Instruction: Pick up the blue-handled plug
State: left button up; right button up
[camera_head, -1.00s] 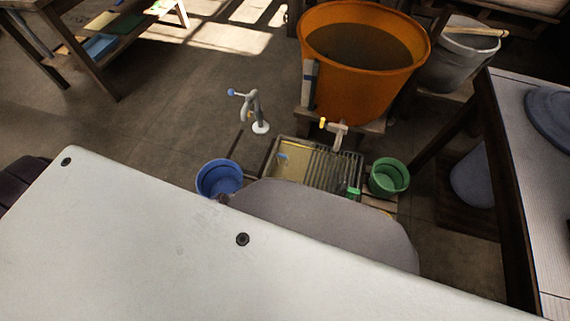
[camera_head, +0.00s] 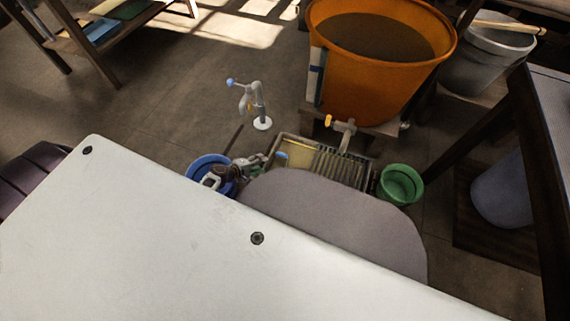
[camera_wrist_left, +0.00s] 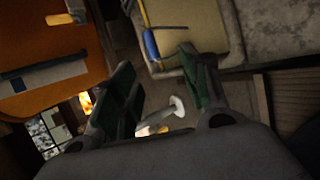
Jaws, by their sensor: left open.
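A slim piece with a blue handle (camera_head: 281,156), which I take for the plug, lies at the left side of the slatted tray (camera_head: 366,176). In the left wrist view the blue handle (camera_wrist_left: 151,45) shows at the tray's edge, with a thin yellow length running up from it. My left gripper (camera_head: 262,161) is just left of the blue handle, over the tray's left edge. In the left wrist view the jaws (camera_wrist_left: 157,68) are apart, with nothing between them; the handle shows beyond the fingertips. My right gripper is not in view.
An orange tub (camera_head: 378,78) with a tap stands behind the tray. A blue bucket (camera_head: 207,163) is left, a green bucket (camera_head: 400,184) right. A white stand (camera_head: 260,108) with a blue knob stands on the floor behind. A table (camera_head: 560,130) is at right.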

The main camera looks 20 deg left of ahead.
aim_at(279, 155)
pick_arm(q)
jog(key=shift+w+a+r+n, duration=0.1)
jog(key=shift+w+r+n, duration=0.05)
jog(key=shift+w, duration=0.25)
jog(key=shift+w+a+r+n, duration=0.1)
jog(key=shift+w+n, duration=0.05)
jog(key=shift+w, duration=0.25)
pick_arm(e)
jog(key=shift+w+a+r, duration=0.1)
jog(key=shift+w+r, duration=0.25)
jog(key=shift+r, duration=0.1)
pick_arm(q)
jog(key=shift+w+d+f+b, duration=0.1)
jog(key=shift+b, duration=0.2)
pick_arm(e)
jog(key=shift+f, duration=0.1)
